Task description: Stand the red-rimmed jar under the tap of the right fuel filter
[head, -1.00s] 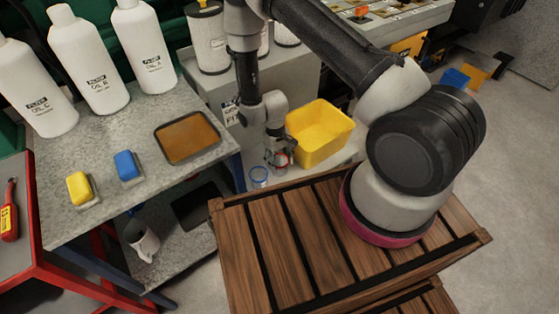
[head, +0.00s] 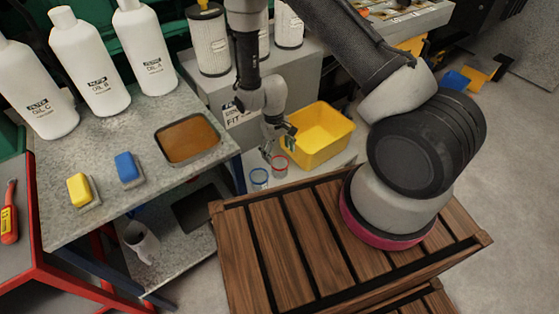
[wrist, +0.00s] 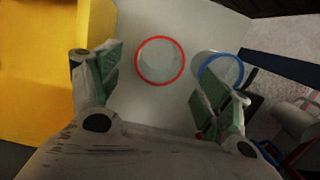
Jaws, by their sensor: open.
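The red-rimmed jar (head: 279,166) stands upright on the pale shelf beside a blue-rimmed jar (head: 259,178). In the wrist view the red-rimmed jar (wrist: 159,62) lies ahead of and between my fingers, and the blue-rimmed jar (wrist: 219,72) is partly hidden by the right finger. My gripper (head: 279,143) is open and empty, just above and behind the red-rimmed jar in the head view; its green-padded fingers also show in the wrist view (wrist: 163,88). I cannot make out the right fuel filter's tap.
A yellow bin (head: 320,135) stands close beside the jars and my gripper. White filter canisters (head: 209,40) stand on the grey block behind. A grey bench (head: 75,205) with oil bottles and a brown tray (head: 188,138) is at left. A slatted wooden crate (head: 300,245) is in front.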

